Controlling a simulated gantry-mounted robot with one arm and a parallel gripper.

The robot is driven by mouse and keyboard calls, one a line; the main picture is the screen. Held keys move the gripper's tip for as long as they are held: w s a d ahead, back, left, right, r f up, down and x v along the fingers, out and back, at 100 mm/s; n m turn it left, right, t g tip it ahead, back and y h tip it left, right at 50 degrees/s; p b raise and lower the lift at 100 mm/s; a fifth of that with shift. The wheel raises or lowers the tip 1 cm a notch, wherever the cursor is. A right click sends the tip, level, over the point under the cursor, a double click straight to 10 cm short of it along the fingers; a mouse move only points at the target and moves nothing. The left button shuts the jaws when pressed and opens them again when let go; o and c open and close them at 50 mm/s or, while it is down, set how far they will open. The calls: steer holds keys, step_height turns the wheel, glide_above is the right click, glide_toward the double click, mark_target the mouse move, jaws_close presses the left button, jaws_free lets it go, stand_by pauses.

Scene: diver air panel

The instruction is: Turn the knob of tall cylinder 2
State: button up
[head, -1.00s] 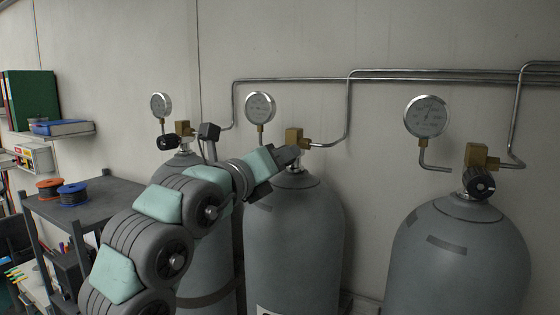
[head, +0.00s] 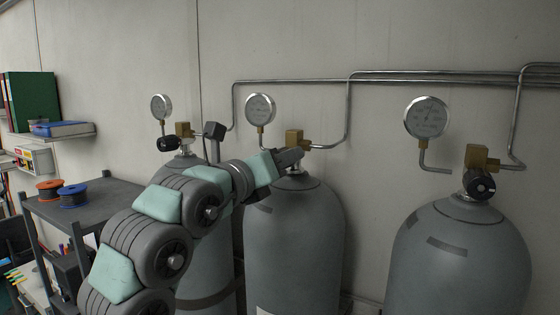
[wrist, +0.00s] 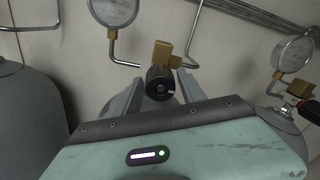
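Three tall grey cylinders stand along the wall, and the middle one (head: 292,240) has a brass valve (head: 294,138) on top. I take it as cylinder 2, though no readable number shows. My gripper (head: 292,157) is at this valve and hides its knob in the head view. In the wrist view the black knob (wrist: 159,83) sits below the brass valve body (wrist: 164,54). My gripper (wrist: 160,88) is open, with one finger on each side of the knob. Gaps seem to show between knob and fingers; I cannot tell whether either touches.
Pressure gauges stand beside the valves, with the middle cylinder's gauge (head: 260,108) just left of its valve. Steel pipes (head: 400,76) run along the wall. The right cylinder (head: 460,255) has its own black knob (head: 479,184). A grey table (head: 95,195) with spools stands left.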

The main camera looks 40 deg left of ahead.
steer(key=shift+o, duration=1)
steer(key=b+v, duration=0.1)
steer(key=v, duration=0.9)
steer(key=shift+s, duration=0.4)
